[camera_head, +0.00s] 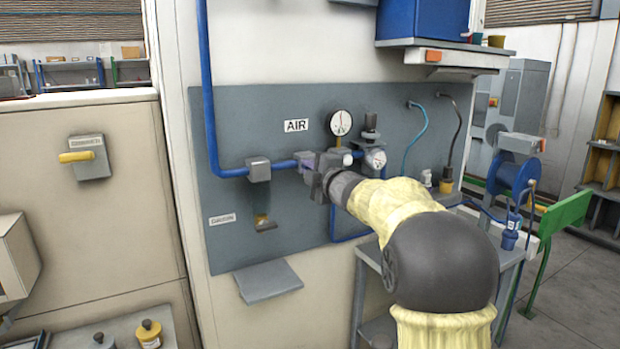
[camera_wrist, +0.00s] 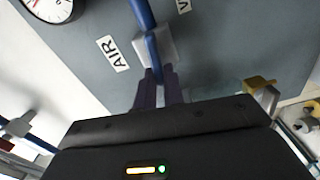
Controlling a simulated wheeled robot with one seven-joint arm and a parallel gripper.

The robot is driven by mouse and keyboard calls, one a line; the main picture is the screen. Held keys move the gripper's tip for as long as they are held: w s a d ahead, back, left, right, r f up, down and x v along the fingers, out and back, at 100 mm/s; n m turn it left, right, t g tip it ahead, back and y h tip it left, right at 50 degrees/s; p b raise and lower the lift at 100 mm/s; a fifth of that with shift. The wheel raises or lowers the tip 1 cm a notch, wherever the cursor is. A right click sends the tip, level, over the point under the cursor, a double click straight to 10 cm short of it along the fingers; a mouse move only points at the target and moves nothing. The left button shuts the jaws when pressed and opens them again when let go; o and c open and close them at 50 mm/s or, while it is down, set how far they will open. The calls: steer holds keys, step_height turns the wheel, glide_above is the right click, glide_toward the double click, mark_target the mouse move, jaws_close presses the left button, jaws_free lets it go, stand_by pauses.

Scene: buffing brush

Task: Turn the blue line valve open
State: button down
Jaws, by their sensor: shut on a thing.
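The blue line (camera_head: 208,90) runs down the grey panel, bends right, and passes through a grey block (camera_head: 258,169). My gripper (camera_head: 304,164) is at the line just right of this block, below the AIR sign. In the wrist view its two dark purple fingers (camera_wrist: 160,90) are close together, with a strip of blue between them. They are shut on the blue line valve, whose handle is mostly hidden by the fingers and gripper body.
A round gauge (camera_head: 340,123) and a smaller gauge (camera_head: 376,158) sit close right of my gripper. A yellow-handled fitting (camera_head: 263,221) and a grey shelf (camera_head: 268,281) are below the line. A yellow lever (camera_head: 77,157) is on the left cabinet. A hose reel (camera_head: 514,175) stands right.

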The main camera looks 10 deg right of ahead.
steer(key=shift+d+f+n+b, duration=0.4)
steer(key=shift+n+b, duration=0.1)
steer(key=shift+n, duration=0.3)
steer(key=shift+r, duration=0.15)
steer(key=c, duration=1.8)
jaws_free()
steer(key=shift+c, duration=0.2)
steer(key=o, duration=0.3)
steer(key=shift+w+d, duration=0.2)
steer(key=shift+o, duration=0.2)
steer(key=b+v, duration=0.1)
steer(key=v, duration=1.6)
steer(key=shift+s+a+b, duration=0.25)
steer(key=shift+s+b, duration=0.05)
steer(key=shift+b, duration=0.05)
